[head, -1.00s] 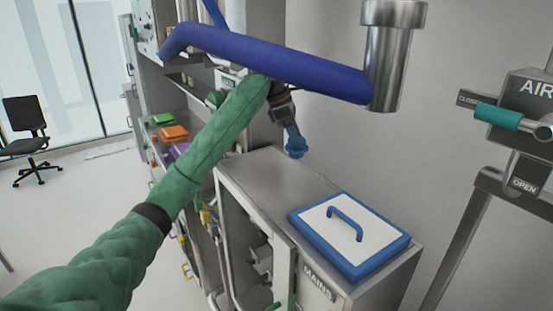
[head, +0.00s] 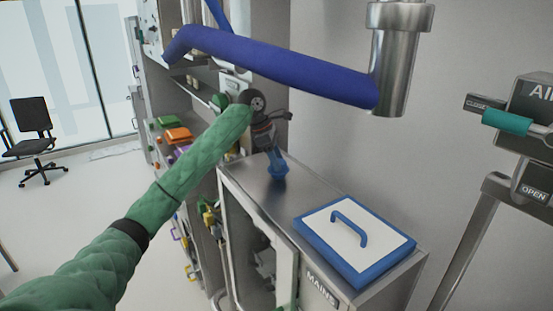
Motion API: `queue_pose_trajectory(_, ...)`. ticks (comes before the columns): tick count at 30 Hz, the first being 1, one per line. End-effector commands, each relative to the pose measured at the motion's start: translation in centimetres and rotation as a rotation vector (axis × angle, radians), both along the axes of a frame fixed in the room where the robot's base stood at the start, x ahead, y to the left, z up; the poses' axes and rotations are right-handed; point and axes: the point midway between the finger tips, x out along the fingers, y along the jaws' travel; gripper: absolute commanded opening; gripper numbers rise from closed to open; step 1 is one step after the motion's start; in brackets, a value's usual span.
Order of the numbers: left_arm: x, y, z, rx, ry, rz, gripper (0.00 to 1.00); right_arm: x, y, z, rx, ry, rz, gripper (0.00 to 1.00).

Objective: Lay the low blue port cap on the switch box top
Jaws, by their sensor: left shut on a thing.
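The low blue port cap (head: 278,171) is in my left gripper (head: 275,156), whose jaws are shut on it and point down. The cap is at the far left part of the grey switch box top (head: 262,200). It is low over that top or on it; I cannot tell if it touches. My left arm in its green sleeve reaches in from the lower left. My right gripper is not in view.
A blue-rimmed white lid with a handle (head: 355,238) lies on the near right of the box top. A thick blue pipe (head: 270,66) crosses above, joining a metal pipe (head: 397,70). The box top between cap and lid is clear. A teal-handled lever (head: 507,122) is at right.

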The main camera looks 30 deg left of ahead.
Motion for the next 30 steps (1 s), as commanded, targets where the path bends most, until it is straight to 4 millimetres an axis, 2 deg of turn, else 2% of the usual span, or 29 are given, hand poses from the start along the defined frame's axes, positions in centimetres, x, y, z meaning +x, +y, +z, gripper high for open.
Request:
queue_pose_trajectory(9,0.0,0.0,-0.2,0.000,0.000,0.000,0.16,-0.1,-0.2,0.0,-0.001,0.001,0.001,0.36)
queue_pose_trajectory(10,0.0,0.0,-0.2,0.000,0.000,0.000,0.49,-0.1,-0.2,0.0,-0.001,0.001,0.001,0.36)
queue_pose_trajectory(13,0.0,0.0,-0.2,0.000,0.000,0.000,0.69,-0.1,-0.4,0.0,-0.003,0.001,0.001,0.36)
queue_pose_trajectory(23,0.0,0.0,0.0,0.000,-0.001,0.000,0.69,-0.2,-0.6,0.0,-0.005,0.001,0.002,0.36)
queue_pose_trajectory(26,-0.1,0.2,0.7,0.001,-0.002,0.001,0.69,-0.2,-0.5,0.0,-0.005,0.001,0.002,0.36)
queue_pose_trajectory(30,-0.4,1.0,2.6,0.001,-0.002,0.002,0.69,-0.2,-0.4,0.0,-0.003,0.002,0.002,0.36)
